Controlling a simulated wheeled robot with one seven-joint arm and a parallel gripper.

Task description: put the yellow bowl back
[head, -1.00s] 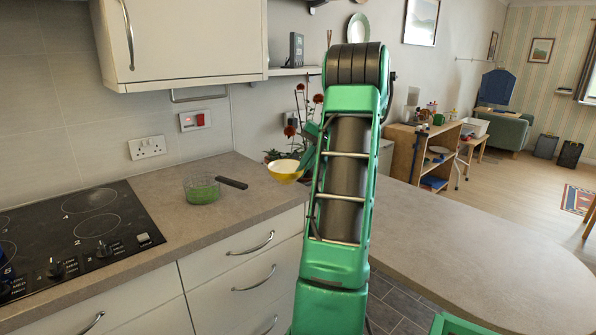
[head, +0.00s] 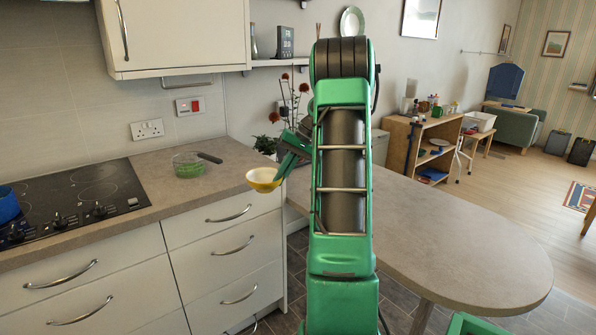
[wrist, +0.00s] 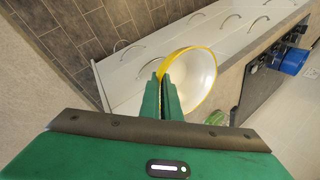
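The yellow bowl (head: 262,180), white inside, is held in the air at the corner of the counter, in front of the drawers. It also shows in the wrist view (wrist: 197,80), with its rim at the fingertips. My gripper (head: 281,173) is shut on the bowl's rim; in the wrist view the two green fingers (wrist: 170,85) are close together at the rim. My green arm hides part of the counter and the wall behind it in the head view.
A green-tinted glass bowl (head: 188,165) with a dark-handled utensil stands on the counter (head: 222,173). The black hob (head: 80,192) with a blue pot (head: 8,204) is at left. A plant with red flowers (head: 275,118) stands behind the gripper. The rounded counter (head: 450,235) at right is clear.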

